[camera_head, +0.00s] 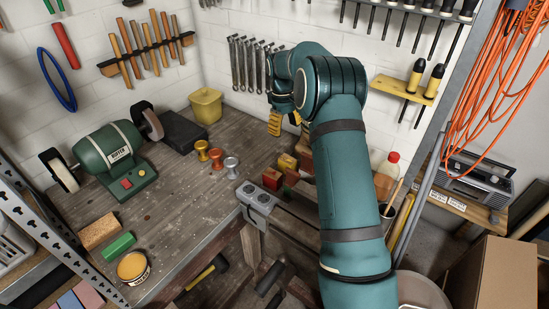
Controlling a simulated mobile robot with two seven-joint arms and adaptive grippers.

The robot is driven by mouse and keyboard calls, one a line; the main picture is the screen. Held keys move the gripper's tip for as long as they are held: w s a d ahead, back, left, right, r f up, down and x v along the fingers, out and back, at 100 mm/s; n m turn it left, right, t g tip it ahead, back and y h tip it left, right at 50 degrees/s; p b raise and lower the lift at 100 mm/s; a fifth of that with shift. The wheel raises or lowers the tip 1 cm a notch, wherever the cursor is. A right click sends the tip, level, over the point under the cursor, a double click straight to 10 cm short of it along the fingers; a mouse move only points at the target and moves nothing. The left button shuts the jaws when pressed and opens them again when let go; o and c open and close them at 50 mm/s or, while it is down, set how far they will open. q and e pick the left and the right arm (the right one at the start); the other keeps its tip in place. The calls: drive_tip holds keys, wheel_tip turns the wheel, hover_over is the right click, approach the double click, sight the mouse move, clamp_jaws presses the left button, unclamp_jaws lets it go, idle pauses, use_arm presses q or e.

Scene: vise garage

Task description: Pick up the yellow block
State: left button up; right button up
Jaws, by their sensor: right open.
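A small yellow block (287,161) sits on the workbench near the vise, right of the middle of the head view. The arm covers the bench to the right of the blocks. My left gripper is out of view.
A grey vise (257,197) is at the bench's front edge. Three small knobs, one of them orange (216,157), stand left of the blocks. A green grinder (115,160), yellow bin (206,105) and tin (133,268) are farther left. The bench (185,205) is clear at centre left.

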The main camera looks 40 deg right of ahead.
sight(287, 159)
drive_tip(key=f, duration=0.4)
drive_tip(key=s+f+b, duration=0.1)
drive_tip(key=f, duration=0.8)
drive_tip(key=shift+s+d+f, duration=0.1)
drive_tip(key=shift+s+f, duration=0.2)
drive_tip(key=shift+s, duration=0.05)
drive_tip(key=shift+c, duration=0.2)
drive_tip(key=c, duration=1)
drive_tip(key=shift+c, duration=0.2)
